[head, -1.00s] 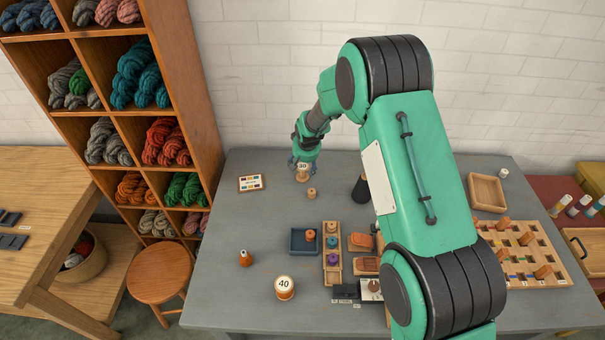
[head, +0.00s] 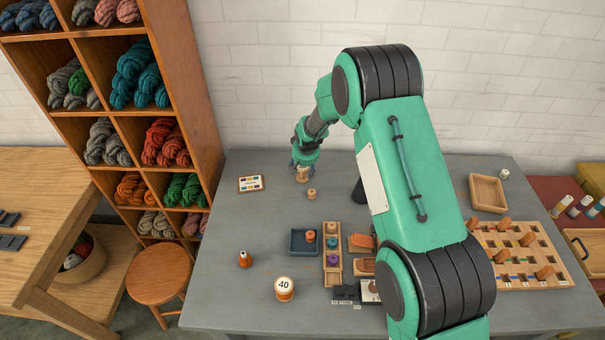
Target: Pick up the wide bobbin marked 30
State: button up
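The wide bobbin marked 30 (head: 303,176) stands upright near the back left of the grey table (head: 265,215). Its numbered top is now covered by my gripper (head: 302,165). My gripper points down right over the bobbin, with its fingers at the bobbin's upper part. The fingers are small here, and I cannot tell whether they are open or closed on it. The bobbin appears to rest on the table. Another wide bobbin, marked 40 (head: 284,288), stands at the table's front left.
A small wooden spool (head: 311,194) stands just in front of the bobbin. A color card (head: 250,183) lies to its left. A dark cylinder (head: 359,192) stands to the right, partly behind my arm.

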aim_at(303, 168)
jog(key=c, duration=0.7)
jog(key=shift+c, duration=0.2)
jog(key=shift+r, duration=0.85)
notch_tip(303, 168, up, 2)
jog(key=shift+r+p, duration=0.15)
jog(key=shift+p, duration=0.35)
jog(key=s+d, duration=0.1)
jog(key=s, duration=0.4)
jog(key=s+d, duration=0.1)
jog(key=s, duration=0.4)
jog(key=s+d+r+p, duration=0.1)
jog(key=s+d, duration=0.1)
jog(key=s, duration=0.3)
jog(key=shift+s+d, duration=0.1)
jog(key=shift+s, duration=0.1)
